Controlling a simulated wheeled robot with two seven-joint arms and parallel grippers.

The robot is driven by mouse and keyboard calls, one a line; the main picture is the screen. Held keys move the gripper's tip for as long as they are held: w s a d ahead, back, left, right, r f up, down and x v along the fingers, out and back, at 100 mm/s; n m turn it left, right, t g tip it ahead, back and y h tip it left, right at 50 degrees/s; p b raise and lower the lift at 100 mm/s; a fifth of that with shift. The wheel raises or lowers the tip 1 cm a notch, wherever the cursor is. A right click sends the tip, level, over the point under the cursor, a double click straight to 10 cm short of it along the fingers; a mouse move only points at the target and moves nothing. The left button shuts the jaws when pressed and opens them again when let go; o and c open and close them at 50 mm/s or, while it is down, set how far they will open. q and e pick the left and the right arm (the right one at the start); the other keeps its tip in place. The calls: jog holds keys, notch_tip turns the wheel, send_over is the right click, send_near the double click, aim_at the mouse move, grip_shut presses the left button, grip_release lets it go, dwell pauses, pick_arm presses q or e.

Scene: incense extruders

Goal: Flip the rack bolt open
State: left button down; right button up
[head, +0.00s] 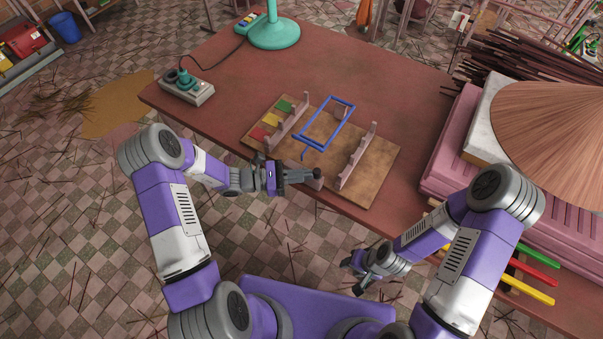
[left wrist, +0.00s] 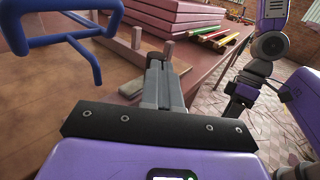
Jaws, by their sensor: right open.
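The rack is a brown wooden board (head: 379,178) on the table with two upright pale wooden rails. A blue tubular frame (head: 343,102) lies across it between the rails, with a bent blue end toward me. In the left wrist view the blue frame (left wrist: 58,41) shows close at upper left. I cannot tell which part is the bolt. My left gripper (head: 312,175) is at the board's near edge, below the blue frame and apart from it. Its fingers look shut together with nothing seen between them. My right gripper (head: 356,268) is open and empty, low in front of the table.
Green, yellow and red patches (head: 271,119) lie on the board's left part. A power strip (head: 187,87) and a teal lamp base (head: 274,34) stand farther left. Pink stacked slabs (head: 447,150) and a conical straw hat (head: 550,125) crowd the right. The table's left middle is clear.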

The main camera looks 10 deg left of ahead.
pick_arm(q)
jog(key=v, duration=1.4)
jog(key=s+d+f+m+g+y, duration=0.5)
jog(key=s+d+f+m+y, duration=0.8)
jog(key=f+m, duration=0.4)
jog(key=shift+s+d+f+m, duration=0.15)
jog(key=shift+s+f+m, duration=0.05)
jog(key=shift+s+m, duration=0.65)
